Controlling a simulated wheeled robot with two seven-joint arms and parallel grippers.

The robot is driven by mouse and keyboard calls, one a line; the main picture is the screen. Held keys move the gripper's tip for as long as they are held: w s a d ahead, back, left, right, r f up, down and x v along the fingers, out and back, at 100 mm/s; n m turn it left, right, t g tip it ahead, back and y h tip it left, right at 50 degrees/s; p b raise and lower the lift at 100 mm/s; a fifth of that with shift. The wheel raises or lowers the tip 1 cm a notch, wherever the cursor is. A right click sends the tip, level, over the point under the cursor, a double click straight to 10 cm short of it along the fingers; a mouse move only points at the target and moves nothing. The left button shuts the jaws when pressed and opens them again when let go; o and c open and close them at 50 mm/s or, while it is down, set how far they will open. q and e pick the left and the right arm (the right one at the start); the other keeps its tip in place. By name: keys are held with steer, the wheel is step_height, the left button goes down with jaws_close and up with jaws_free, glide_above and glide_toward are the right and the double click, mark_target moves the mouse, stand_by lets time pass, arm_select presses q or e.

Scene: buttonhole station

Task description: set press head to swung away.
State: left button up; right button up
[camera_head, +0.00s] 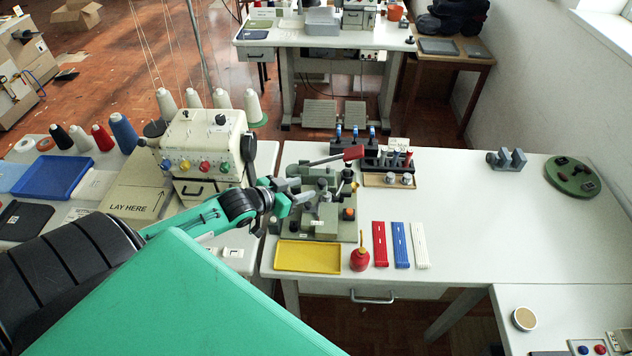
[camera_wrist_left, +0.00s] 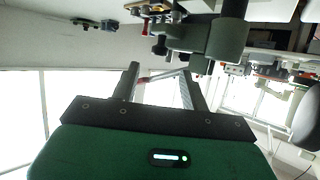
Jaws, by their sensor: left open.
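The grey-green press (camera_head: 322,228) stands on the white table, right of the sewing machine. A lever with a red grip (camera_head: 353,153) sticks out to the right above it. The grey body of the press also shows in the left wrist view (camera_wrist_left: 205,38). My left gripper (camera_head: 304,191) is at the left side of the press's upper part, and hides some of it. Its fingers are apart in the left wrist view (camera_wrist_left: 160,70), with no clear grip on anything. I cannot tell whether the fingers touch the press. My right gripper is not in view.
A yellow tray (camera_head: 308,256), a red oil can (camera_head: 360,252) and red, blue and white strips (camera_head: 401,245) lie in front. Tool racks (camera_head: 388,162) stand behind the press. The sewing machine (camera_head: 205,150) is close on the left. The table's right side is mostly clear.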

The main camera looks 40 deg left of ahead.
mark_target(319, 183)
arm_select(q)
steer(key=shift+p+x, duration=0.65)
steer(key=shift+x, duration=2.6)
steer(key=shift+d, duration=0.1)
jaws_close()
